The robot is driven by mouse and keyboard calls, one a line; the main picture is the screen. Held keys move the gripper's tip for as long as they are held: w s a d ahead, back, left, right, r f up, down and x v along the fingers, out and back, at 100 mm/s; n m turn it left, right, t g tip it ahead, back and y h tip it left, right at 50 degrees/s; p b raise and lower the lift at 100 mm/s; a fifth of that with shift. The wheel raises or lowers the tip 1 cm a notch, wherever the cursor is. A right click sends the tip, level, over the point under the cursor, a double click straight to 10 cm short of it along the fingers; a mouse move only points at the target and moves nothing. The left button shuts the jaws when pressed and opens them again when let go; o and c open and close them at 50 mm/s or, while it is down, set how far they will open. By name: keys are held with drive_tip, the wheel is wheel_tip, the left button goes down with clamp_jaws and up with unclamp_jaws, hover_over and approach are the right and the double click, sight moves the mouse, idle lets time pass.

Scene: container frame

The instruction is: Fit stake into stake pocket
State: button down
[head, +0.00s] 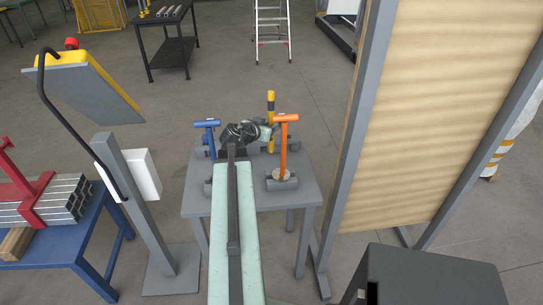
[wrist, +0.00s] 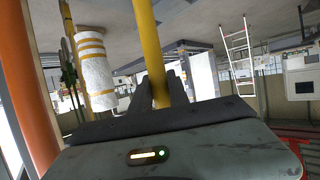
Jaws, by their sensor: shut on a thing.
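A yellow stake (head: 271,103) with a dark band stands upright at the back of a grey table (head: 240,201) in the head view. My gripper (head: 266,131) is shut on its shaft. In the wrist view the yellow shaft (wrist: 154,52) runs between my two dark fingers (wrist: 161,92). The stake's lower end is near a grey pocket block at the back right; I cannot tell whether it is inside. An orange stake (head: 283,147) with a crosspiece stands upright in the front right pocket block (head: 283,184). A blue T-topped stake (head: 209,136) stands at the back left.
The orange stake is close to the right of my gripper; its shaft (wrist: 28,92) fills the wrist view's left edge. A framed panel (head: 430,110) rises right of the table. A grey post (head: 140,205) and a blue bench (head: 62,237) stand left.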

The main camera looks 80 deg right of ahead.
sight(270, 147)
wheel_tip(270, 147, down, 10)
drive_tip(key=b, duration=0.8)
drive_tip(key=shift+r, duration=0.4)
drive_tip(key=shift+f, duration=0.2)
drive_tip(key=c, duration=1.3)
unclamp_jaws()
drive_tip(key=shift+o, duration=0.2)
drive_tip(key=shift+r, duration=0.1)
